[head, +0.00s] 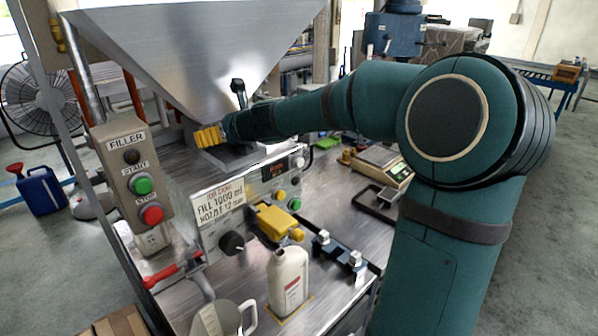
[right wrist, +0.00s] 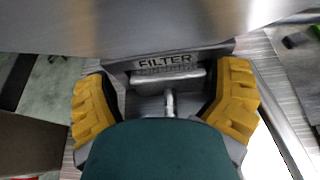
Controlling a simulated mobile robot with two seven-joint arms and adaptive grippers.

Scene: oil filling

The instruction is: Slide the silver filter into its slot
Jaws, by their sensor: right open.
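A short silver stem (right wrist: 170,103) sticks out from the plate toward my wrist. My right gripper (right wrist: 165,92) is open, its yellow fingers on either side of the plate and stem, with gaps on both sides. How deep the filter sits in its slot cannot be told. In the head view my right gripper (head: 209,137) is below the hopper, and the filter is hidden there. My left gripper is not in view.
The steel hopper (head: 200,45) hangs close above the right gripper. The filler button box (head: 136,185) is at left and the control panel (head: 245,195) is below. A white bottle (head: 288,280), a jug (head: 222,318) and a scale (head: 378,163) stand around the bench.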

